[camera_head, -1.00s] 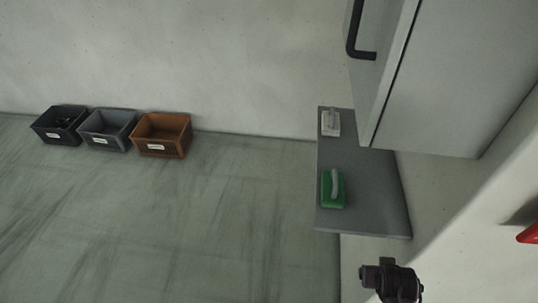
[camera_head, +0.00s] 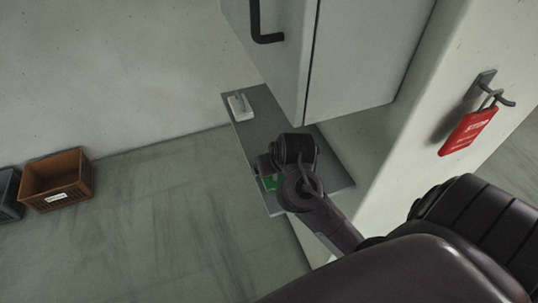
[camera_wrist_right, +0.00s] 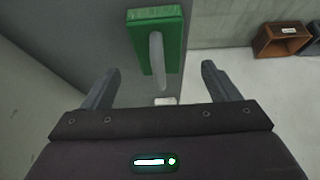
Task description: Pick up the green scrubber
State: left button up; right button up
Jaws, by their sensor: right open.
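The green scrubber (camera_wrist_right: 158,38) has a green block and a pale handle, and lies on the grey shelf (camera_head: 260,126). In the right wrist view the scrubber is just ahead of my right gripper (camera_wrist_right: 160,82), roughly centred between the two fingers. The right gripper is open and empty, with the scrubber's handle pointing toward it. In the head view my right arm covers its fingers. My left gripper is not in view.
A cabinet (camera_head: 365,55) with a black handle hangs above the shelf. A red tag (camera_head: 468,131) hangs on a wall hook at right. An orange-brown crate (camera_head: 56,181) and a grey crate (camera_head: 9,195) stand on the floor.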

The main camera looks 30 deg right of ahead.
jog(key=shift+w+d, duration=0.25)
jog(key=shift+w, duration=0.6)
jog(key=shift+w+d+f, duration=0.1)
jog(key=shift+w, duration=0.05)
jog(key=shift+x, duration=2.4)
jog(key=c, duration=1.1)
